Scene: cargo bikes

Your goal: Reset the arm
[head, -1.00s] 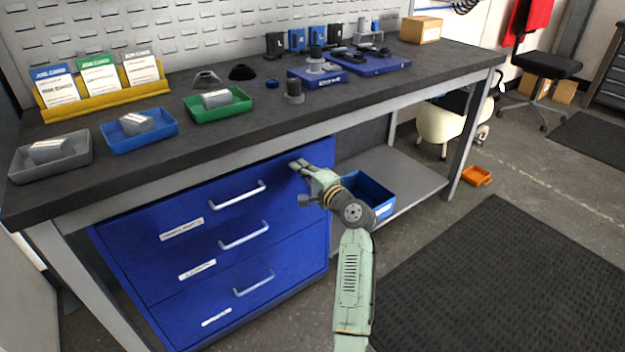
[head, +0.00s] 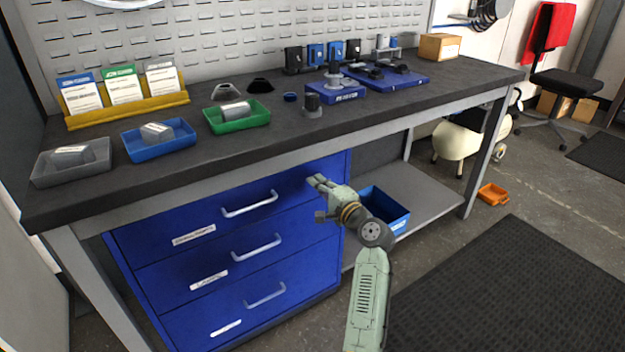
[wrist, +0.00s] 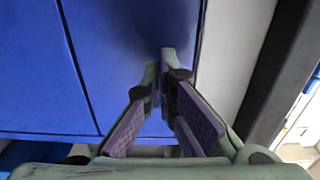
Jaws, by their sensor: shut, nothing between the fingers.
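My gripper (head: 316,182) is at the end of my pale green arm, in front of the upper right part of the blue drawer cabinet (head: 235,245) under the workbench. It holds nothing. In the wrist view my gripper (wrist: 160,62) has its fingertips together, with the blue cabinet front (wrist: 105,60) beyond them. Whether the fingertips touch the cabinet I cannot tell. All the cabinet's drawers look closed.
The workbench (head: 270,140) carries a grey tray (head: 100,168), a blue tray (head: 180,145) and a green tray (head: 262,117). A blue bin (head: 395,220) sits on the lower shelf (head: 430,195). A dark mat (head: 500,290) covers the floor at right.

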